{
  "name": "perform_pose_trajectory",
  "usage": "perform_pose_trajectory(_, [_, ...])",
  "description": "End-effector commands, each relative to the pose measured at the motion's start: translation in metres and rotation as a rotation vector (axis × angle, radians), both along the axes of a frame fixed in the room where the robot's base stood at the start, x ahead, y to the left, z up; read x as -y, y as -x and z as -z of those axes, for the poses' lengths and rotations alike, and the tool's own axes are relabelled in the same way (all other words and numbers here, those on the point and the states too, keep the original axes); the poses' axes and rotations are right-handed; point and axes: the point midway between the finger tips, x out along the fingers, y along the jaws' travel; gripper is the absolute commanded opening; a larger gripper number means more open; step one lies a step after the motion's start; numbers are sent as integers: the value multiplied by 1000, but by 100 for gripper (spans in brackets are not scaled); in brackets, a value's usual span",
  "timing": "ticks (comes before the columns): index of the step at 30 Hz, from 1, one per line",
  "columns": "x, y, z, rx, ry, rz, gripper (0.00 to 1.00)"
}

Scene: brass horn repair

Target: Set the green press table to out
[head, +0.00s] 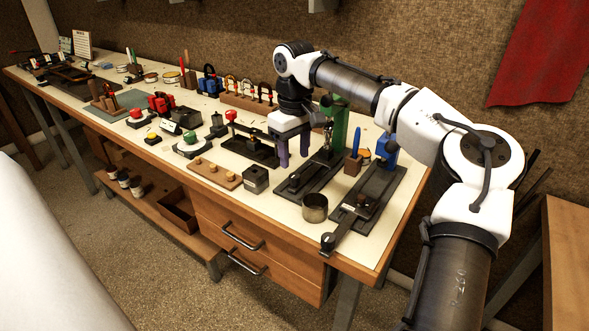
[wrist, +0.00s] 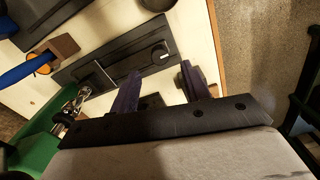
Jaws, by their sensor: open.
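The green press (head: 336,120) stands on the bench, its column also showing at the lower left in the wrist view (wrist: 42,140). Its long dark base (head: 318,178) runs toward the bench's front edge; in the wrist view the base (wrist: 75,70) carries a flat dark table (wrist: 118,52) with a round knob (wrist: 160,56) near its front end. Which setting the table is in, I cannot tell. My gripper (head: 294,152) is open and empty, just left of the press in the head view. Its two purple fingers (wrist: 162,88) are apart and beside the base, not touching the knob.
A blue press (head: 388,147) with its own dark base stands to the right. A metal cup (head: 315,208) stands between the two bases at the front.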

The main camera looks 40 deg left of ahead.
Motion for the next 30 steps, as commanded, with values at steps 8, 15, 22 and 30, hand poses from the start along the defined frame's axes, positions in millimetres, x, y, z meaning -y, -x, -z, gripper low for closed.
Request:
perform_pose_trajectory(8, [0,0,43,1,0,0,47])
perform_pose_trajectory(15, [0,0,55,1,-1,-1,47])
perform_pose_trajectory(22, [0,0,55,1,-2,-1,43])
perform_pose_trajectory(30, [-1,0,55,1,-2,-1,7])
